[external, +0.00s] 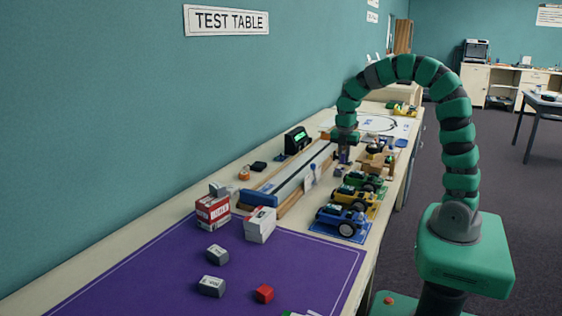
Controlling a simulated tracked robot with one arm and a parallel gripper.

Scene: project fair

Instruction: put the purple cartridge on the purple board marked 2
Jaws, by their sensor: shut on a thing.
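My gripper (344,152) is at the end of the curved green arm, pointing down over the right side of the table, just beyond the toy cars. It is shut on a small purplish piece (345,158). The piece is too small and too much covered by the fingers for me to tell for sure that it is the purple cartridge. I cannot make out a purple board marked 2. Small coloured boards lie under the cars, but no number on them is readable.
Blue (343,220), yellow (356,200) and green (363,181) toy cars line the table's right side. A grey track (290,180) runs beside them. A purple mat (130,285) in front holds grey blocks (212,286), a red cube (264,293) and boxes (261,225).

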